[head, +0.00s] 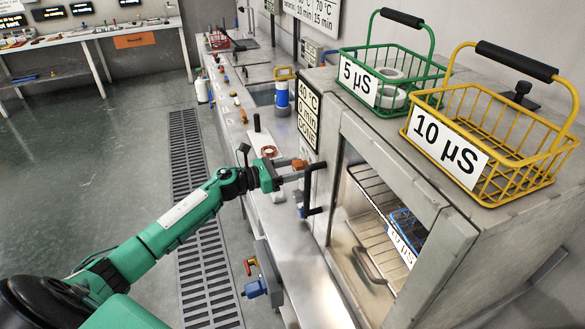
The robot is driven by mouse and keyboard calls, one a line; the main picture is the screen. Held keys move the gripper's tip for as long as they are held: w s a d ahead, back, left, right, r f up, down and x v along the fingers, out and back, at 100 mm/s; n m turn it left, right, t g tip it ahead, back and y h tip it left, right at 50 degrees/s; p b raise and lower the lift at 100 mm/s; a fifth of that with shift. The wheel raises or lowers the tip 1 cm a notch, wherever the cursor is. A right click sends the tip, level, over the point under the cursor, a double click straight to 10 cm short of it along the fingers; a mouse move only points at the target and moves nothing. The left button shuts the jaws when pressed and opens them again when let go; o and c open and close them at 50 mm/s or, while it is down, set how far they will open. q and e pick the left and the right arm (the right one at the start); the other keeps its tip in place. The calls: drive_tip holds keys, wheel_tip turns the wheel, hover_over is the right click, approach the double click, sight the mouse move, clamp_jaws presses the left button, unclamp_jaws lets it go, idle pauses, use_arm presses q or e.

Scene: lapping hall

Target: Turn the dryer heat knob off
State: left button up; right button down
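The dryer (355,128) is a grey metal cabinet on the right, with a framed front window onto a lit wire rack. A sign (309,114) at its upper left corner reads 40 °C, 5 min, DONE. My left gripper (300,171) points right at the dryer's left front edge, with its fingers apart. A black handle-like bar (314,186) is just beyond the fingertips. I cannot make out the heat knob clearly; the gripper may cover it. I cannot tell whether the fingers touch anything. My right gripper is not in view.
A green basket marked 5 µS (398,72) and a yellow basket marked 10 µS (500,135) stand on the dryer. A blue basket (406,220) is inside. A long metal bench (240,125) runs behind. The floor at left is clear.

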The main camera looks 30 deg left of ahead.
use_arm(q)
drive_tip(key=c, duration=0.7)
drive_tip(key=shift+c, duration=0.4)
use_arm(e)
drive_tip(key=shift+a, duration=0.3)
